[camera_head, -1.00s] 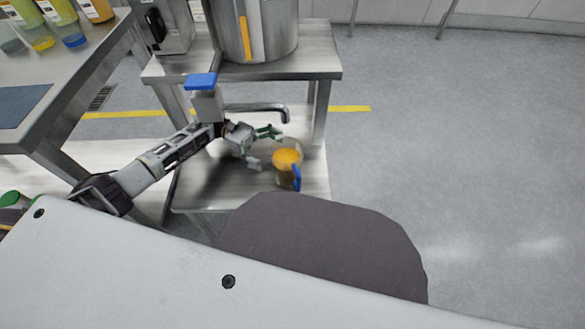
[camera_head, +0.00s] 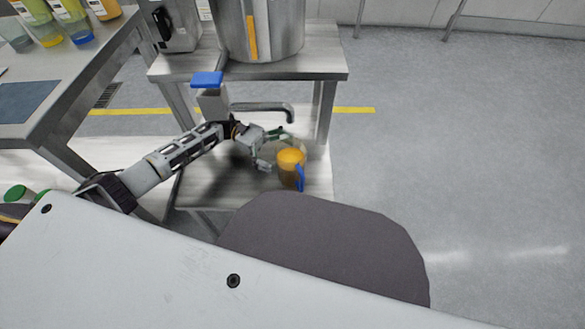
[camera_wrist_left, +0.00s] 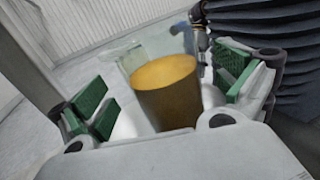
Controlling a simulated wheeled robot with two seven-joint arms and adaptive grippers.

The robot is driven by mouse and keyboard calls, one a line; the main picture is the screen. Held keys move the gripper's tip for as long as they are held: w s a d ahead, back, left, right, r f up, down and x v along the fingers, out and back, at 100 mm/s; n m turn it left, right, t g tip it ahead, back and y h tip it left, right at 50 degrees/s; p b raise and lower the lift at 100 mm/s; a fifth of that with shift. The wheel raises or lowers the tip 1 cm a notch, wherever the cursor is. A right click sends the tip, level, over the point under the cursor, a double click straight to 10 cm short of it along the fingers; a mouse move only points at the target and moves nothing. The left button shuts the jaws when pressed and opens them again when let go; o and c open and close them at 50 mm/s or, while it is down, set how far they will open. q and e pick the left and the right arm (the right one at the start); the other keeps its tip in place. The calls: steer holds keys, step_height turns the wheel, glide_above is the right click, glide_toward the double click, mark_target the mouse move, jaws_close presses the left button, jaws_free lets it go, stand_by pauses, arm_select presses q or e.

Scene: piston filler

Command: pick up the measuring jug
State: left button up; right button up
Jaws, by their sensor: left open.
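The measuring jug (camera_head: 290,172) is clear with orange liquid and a blue handle on its near right side. It stands upright on the low steel shelf (camera_head: 222,190) below a spout. My left gripper (camera_head: 273,149) is open, just left of the jug, with its fingers pointing at it. In the left wrist view the jug (camera_wrist_left: 168,92) shows between the two green-padded fingers. A gap shows on the left finger's side; I cannot tell whether the right finger touches it. My right gripper is not in view.
The spout (camera_head: 262,107) hangs close above the gripper and jug. A steel stand (camera_head: 335,73) carries a large steel vessel (camera_head: 262,30). A table (camera_head: 62,88) with several bottles is at left. The floor at right is clear.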

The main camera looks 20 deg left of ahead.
mark_target(304, 160)
arm_select(q)
steer(key=shift+s+d, duration=0.1)
steer(key=shift+d, duration=0.35)
steer(key=shift+r+b+x, duration=0.2)
steer(key=shift+b+x, duration=0.25)
steer(key=shift+x, duration=1.65)
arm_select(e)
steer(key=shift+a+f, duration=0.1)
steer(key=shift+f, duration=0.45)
arm_select(q)
steer(key=c, duration=1.8)
steer(key=shift+c, duration=0.2)
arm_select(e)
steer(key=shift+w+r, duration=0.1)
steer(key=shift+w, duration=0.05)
arm_select(q)
steer(key=shift+r, duration=0.15)
